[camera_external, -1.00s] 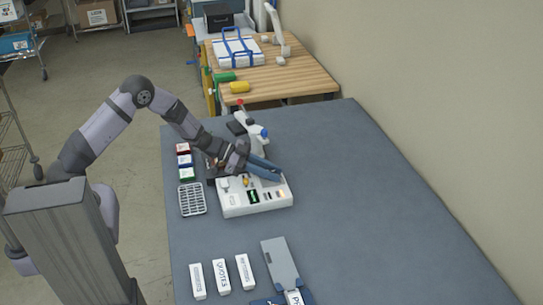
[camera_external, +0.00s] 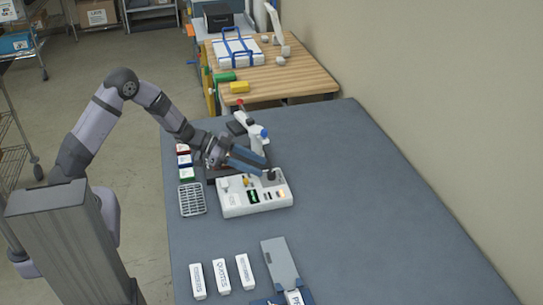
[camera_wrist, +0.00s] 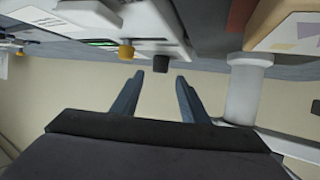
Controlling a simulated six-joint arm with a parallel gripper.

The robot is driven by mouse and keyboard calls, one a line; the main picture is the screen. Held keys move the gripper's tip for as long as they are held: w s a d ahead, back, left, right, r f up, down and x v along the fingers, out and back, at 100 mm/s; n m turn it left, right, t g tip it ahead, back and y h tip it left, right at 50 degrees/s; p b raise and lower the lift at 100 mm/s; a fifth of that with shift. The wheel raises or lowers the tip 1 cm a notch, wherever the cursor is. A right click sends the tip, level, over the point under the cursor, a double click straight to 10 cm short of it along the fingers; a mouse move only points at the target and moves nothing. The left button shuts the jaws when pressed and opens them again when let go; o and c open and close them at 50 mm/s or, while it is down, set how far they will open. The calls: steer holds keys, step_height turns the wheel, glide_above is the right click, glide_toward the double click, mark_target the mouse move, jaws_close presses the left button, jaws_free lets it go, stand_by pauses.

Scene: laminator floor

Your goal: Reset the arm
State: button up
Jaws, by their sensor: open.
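My gripper (camera_external: 258,164) is above the back part of a white console (camera_external: 232,209) with small knobs and slots, on the grey-blue table. Its two blue fingers point to the right in the external view. In the wrist view my gripper (camera_wrist: 158,80) shows its two fingers apart with nothing between them. The console (camera_wrist: 150,20) fills the upper part of that view. A yellow knob (camera_wrist: 126,52) and a black knob (camera_wrist: 161,62) on it lie just beyond the fingertips. I cannot tell from this angle whether the fingers touch anything.
A white device with a blue knob (camera_external: 264,132) stands just behind my gripper. Red, blue and green-marked boxes (camera_external: 186,174) and a grey grid tray (camera_external: 192,199) lie left of the console. White labelled boxes (camera_external: 221,276) stand in front. The table's right side is clear.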

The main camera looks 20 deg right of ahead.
steer(key=shift+w+a+r, duration=0.25)
steer(key=shift+a+r, duration=0.05)
steer(key=shift+a, duration=0.25)
